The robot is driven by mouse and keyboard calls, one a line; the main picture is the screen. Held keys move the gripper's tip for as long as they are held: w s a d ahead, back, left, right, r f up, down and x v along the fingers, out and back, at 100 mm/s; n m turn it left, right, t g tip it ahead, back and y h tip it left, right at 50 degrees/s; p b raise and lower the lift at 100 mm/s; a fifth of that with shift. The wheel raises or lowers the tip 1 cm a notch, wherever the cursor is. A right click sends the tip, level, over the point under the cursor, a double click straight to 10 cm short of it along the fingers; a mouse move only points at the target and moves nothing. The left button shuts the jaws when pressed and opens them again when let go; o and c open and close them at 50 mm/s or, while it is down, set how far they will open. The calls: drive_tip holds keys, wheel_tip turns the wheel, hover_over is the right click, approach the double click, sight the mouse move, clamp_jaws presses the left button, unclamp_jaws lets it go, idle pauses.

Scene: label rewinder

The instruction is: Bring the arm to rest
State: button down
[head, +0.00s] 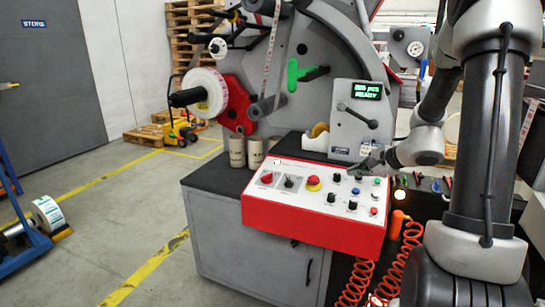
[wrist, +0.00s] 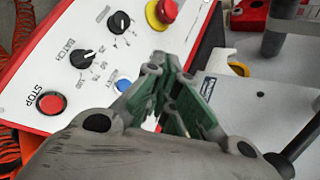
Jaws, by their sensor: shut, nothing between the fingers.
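My gripper (head: 375,165) is at the back right of the red-edged control panel (head: 330,238), beside the counter unit. In the wrist view my gripper (wrist: 172,80) has its green-grey fingers together, with nothing between them. The control panel also shows in the wrist view (wrist: 55,35), with a red STOP button (wrist: 50,103), a black BATCH knob (wrist: 82,58) and a blue button (wrist: 124,85) near the fingers. My arm comes in from the right of the head view. Part of the panel's right side is close to the gripper.
The counter unit (head: 345,120) with a green display stands just behind the gripper. The rewinder (head: 320,65) with its label roll (head: 205,93) rises behind. Red coiled hoses (head: 400,260) hang at the right. Open floor (head: 130,230) lies to the left.

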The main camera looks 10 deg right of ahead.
drive_tip(key=s+a+r+n+g, duration=0.1)
drive_tip(key=s+a+n+g, duration=0.2)
drive_tip(key=s, duration=0.6)
drive_tip(key=s+a+r+n+g, duration=0.1)
drive_tip(key=s+a+n+g, duration=0.1)
drive_tip(key=s+n+g, duration=0.5)
drive_tip(key=s+a+r+n+t+h, duration=0.1)
drive_tip(key=s+r+n+t+h, duration=0.3)
drive_tip(key=s+r+n, duration=0.4)
drive_tip(key=s+r+t, duration=0.1)
drive_tip(key=s+r, duration=0.3)
drive_tip(key=s, duration=0.1)
drive_tip(key=shift+s+r, duration=0.15)
drive_tip(key=shift+s, duration=0.25)
